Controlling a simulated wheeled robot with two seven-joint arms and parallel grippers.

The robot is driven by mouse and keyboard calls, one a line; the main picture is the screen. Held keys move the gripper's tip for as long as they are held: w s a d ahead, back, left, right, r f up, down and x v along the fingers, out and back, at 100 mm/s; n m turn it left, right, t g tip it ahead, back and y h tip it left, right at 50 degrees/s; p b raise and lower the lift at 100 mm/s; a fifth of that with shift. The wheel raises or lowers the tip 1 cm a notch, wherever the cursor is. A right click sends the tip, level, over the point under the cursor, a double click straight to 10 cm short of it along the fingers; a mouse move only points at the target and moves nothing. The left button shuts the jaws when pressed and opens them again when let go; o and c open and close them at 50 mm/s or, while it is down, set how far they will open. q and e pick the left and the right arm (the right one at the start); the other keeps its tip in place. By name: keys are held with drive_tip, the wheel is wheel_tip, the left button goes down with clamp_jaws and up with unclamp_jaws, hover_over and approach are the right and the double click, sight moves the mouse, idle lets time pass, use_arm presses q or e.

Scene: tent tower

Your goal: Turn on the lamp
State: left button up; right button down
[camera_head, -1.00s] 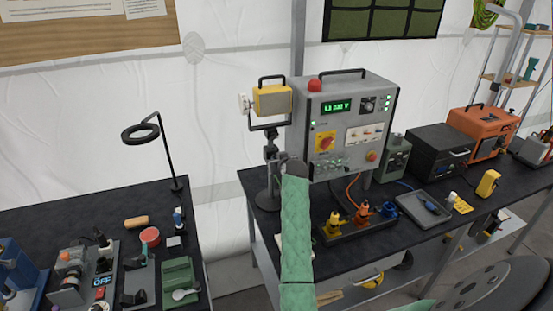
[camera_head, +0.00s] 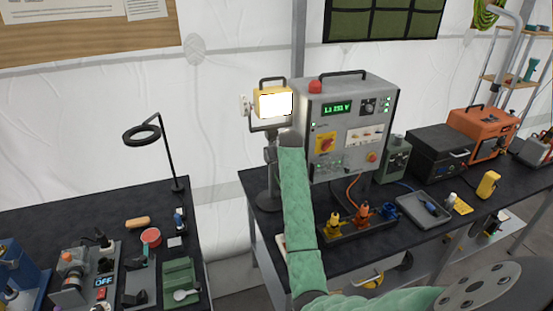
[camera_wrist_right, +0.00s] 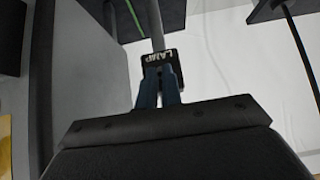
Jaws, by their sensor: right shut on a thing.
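The yellow work lamp (camera_head: 273,103) stands on a dark stand beside the grey control box, and its face glows bright white. My right arm rises in front of the stand in the head view, and its sleeve and wrist hide the gripper there. In the right wrist view my right gripper (camera_wrist_right: 159,88) is shut on a small black piece labelled LAMP (camera_wrist_right: 161,57), just below a grey pole. How far the fingers reach around it is unclear. My left gripper is not in view.
The grey control box (camera_head: 348,128) stands right of the lamp with a lit green display. A power strip (camera_head: 350,230) with yellow and orange plugs lies on the bench in front. A black ring lamp (camera_head: 142,134) stands on the left table.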

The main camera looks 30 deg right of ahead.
drive_tip(key=shift+r, duration=0.1)
drive_tip(key=c, duration=1.6)
unclamp_jaws()
